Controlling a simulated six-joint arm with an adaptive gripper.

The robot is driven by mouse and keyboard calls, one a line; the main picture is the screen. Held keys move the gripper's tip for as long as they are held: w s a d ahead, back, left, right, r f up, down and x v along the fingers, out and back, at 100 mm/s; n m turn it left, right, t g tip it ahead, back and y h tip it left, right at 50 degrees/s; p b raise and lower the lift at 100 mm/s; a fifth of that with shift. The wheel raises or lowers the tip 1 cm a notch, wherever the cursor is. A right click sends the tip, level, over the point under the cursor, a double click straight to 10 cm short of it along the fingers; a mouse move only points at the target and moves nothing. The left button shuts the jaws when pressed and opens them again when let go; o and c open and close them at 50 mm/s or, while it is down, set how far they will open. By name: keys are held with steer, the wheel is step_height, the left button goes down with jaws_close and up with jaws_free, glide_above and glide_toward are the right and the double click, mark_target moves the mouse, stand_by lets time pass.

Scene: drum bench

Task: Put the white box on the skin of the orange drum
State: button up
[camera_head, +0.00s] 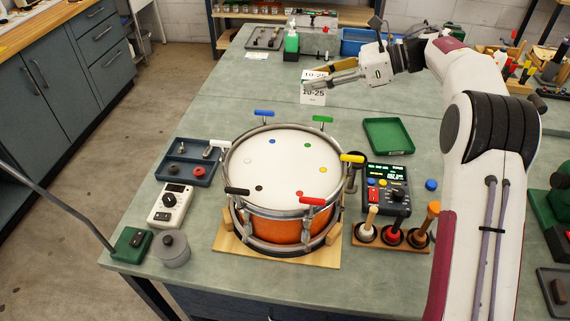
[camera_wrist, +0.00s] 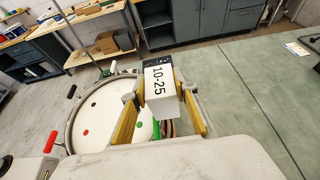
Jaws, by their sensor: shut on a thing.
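The white box (camera_head: 314,97), marked 10-25, is between the fingers of my gripper (camera_head: 328,82), held up over the bench behind the drum. In the wrist view the box (camera_wrist: 160,88) sits between the yellow-sided fingers of my gripper (camera_wrist: 161,95), which is shut on it. The orange drum (camera_head: 275,229) stands on a wooden base at the middle of the bench. Its white skin (camera_head: 285,170) faces up, with small coloured dots and coloured-handled keys around the rim. The skin also shows in the wrist view (camera_wrist: 100,110), partly hidden by the gripper and box.
Left of the drum are a dark blue tray (camera_head: 188,161), a white meter (camera_head: 170,205) and a grey pot (camera_head: 171,249). Right of it are a black device (camera_head: 387,186), a green tray (camera_head: 388,136) and a mallet stand (camera_head: 390,239). The bench behind the drum is mostly clear.

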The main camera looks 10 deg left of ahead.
steer(key=s+a+r, duration=0.1)
steer(key=s+a, duration=0.1)
steer(key=s, duration=0.5)
steer(key=s+a+r, duration=0.1)
steer(key=s+a, duration=0.1)
steer(key=s, duration=0.6)
steer(key=shift+s+a+r, duration=0.25)
steer(key=shift+s, duration=0.05)
steer(key=shift+f, duration=0.1)
step_height(320, 180, down, 6)
stand_by(0.4)
steer(key=shift+f, duration=0.15)
steer(key=shift+f, duration=1.8)
steer(key=shift+f, duration=0.15)
